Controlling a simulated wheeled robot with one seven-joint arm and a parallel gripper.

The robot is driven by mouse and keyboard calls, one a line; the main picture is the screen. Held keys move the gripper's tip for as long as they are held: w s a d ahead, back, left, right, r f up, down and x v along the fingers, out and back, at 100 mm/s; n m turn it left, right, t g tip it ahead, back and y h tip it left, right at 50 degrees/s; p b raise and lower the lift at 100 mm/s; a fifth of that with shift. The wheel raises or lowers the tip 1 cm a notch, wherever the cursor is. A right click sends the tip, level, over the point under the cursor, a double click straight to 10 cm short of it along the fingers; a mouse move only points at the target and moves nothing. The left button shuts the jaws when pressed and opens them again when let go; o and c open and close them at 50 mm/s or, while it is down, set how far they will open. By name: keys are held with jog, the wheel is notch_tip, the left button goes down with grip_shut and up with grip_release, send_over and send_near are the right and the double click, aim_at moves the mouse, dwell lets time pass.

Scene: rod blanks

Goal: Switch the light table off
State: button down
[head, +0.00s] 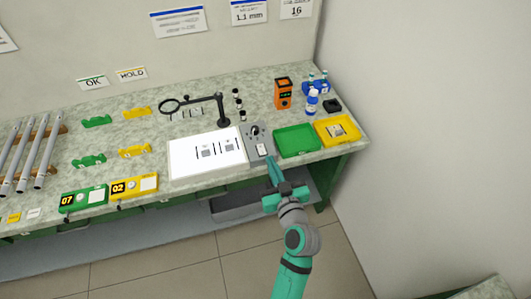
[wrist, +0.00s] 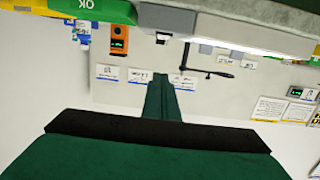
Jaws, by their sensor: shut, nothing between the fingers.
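A green tray (head: 297,153) and a yellow tray (head: 355,141) stand right of the box. A magnifier on a black stand (head: 223,110) and an orange device (head: 283,100) are behind. Green 07 (head: 83,210) and yellow 02 (head: 120,194) units lie left. Floor in front is clear.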

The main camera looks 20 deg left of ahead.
send_over(263, 153)
jog(key=shift+s+d+f, duration=0.15)
jog(key=shift+s+f, duration=0.2)
jog(key=shift+f, duration=0.2)
jog(key=shift+w+f, duration=0.2)
jog(key=shift+f, duration=1)
jog(key=shift+w+a+f, duration=0.1)
jog(key=shift+a+f, duration=0.1)
jog(key=shift+f, duration=0.65)
